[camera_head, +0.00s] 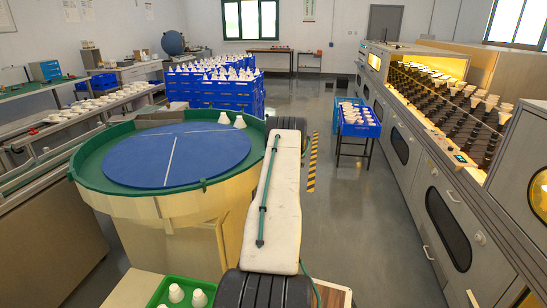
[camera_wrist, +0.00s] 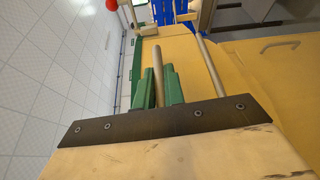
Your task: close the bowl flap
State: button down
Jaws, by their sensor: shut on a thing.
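The round bowl (camera_head: 90,181) has a green rim and pale wooden sides, with a blue disc (camera_head: 180,155) inside bearing a white line. Two white bulb-like pieces (camera_head: 239,121) stand at its far edge. In the wrist view my gripper (camera_wrist: 160,80) has two green fingers, shut on a pale rod (camera_wrist: 157,72) that stands up between them. I cannot tell whether this rod belongs to the bowl flap. A yellow-orange surface (camera_wrist: 230,75) lies beyond it. The flap is not clearly recognisable in either view. In the head view my arm hides my gripper and part of the bowl's right side.
Blue crates (camera_head: 190,90) of white pieces stand behind the bowl. Another blue crate (camera_head: 358,128) sits on a stand to the right. A long grey cabinet (camera_head: 430,180) lines the right side. A green tray (camera_head: 163,292) is at the front. The middle floor is open.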

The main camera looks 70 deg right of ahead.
jog(key=shift+w, duration=0.1)
dwell(0.3)
jog(key=c, duration=1.5)
grip_release()
jog(key=v, duration=0.7)
jog(key=shift+s+a, duration=0.2)
jog(key=shift+a, duration=0.15)
